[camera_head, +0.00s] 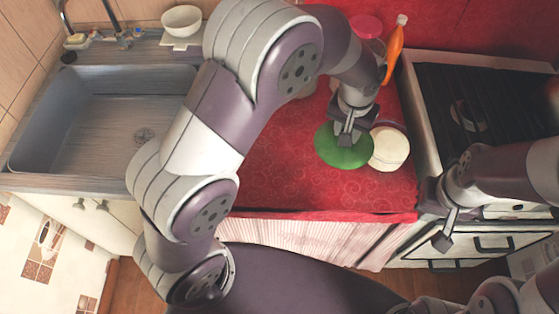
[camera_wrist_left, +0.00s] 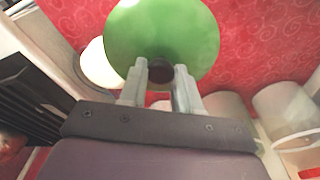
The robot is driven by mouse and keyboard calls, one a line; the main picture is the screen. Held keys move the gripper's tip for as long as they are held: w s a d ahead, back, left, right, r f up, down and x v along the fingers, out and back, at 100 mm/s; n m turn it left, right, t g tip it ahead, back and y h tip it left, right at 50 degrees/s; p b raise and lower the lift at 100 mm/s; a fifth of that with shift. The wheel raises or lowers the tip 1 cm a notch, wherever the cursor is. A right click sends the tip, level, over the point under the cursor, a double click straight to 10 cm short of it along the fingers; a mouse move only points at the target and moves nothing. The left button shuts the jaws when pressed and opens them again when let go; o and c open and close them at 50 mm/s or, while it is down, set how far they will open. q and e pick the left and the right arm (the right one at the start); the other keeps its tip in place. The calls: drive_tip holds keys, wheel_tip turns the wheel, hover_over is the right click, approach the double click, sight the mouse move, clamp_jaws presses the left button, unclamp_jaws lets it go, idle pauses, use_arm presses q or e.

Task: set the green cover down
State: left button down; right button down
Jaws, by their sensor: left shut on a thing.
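The green cover (camera_head: 341,152) is a round green disc with a dark knob, seen over the red counter. My left gripper (camera_head: 351,132) is above it, shut on the knob. In the left wrist view the two fingers (camera_wrist_left: 160,80) flank the dark knob, and the green cover (camera_wrist_left: 160,30) spreads out beyond them. I cannot tell whether the cover touches the counter. My right gripper (camera_head: 440,216) is open and empty in front of the stove, well to the right of the cover.
A round cream-white thing (camera_head: 391,149) is close beside the cover on its right. An orange bottle (camera_head: 395,46) and a pink-topped container (camera_head: 366,27) stand at the back. The stove (camera_head: 485,100) is right, the sink (camera_head: 110,120) left. The red counter (camera_head: 275,165) is clear left of the cover.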

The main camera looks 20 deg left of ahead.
use_arm(q)
drive_tip(key=shift+f+n, duration=0.1)
drive_tip(key=shift+n, duration=0.2)
drive_tip(key=a+f, duration=0.7)
drive_tip(key=s+a+f+p, duration=0.1)
drive_tip(key=a+f, duration=0.3)
drive_tip(key=shift+a, duration=0.1)
drive_tip(key=shift+f, duration=0.1)
drive_tip(key=c, duration=0.8)
unclamp_jaws()
wheel_tip(320, 180, up, 12)
drive_tip(key=s, duration=0.3)
drive_tip(key=shift+n, duration=0.7)
drive_tip(key=s+a, duration=0.2)
drive_tip(key=s, duration=0.1)
drive_tip(key=s+a+r, duration=0.1)
drive_tip(key=s, duration=0.3)
drive_tip(key=s+a, duration=0.2)
drive_tip(key=s, duration=0.1)
drive_tip(key=shift+s+a+r, duration=0.3)
drive_tip(key=shift+s+a, duration=0.05)
drive_tip(key=shift+s, duration=0.05)
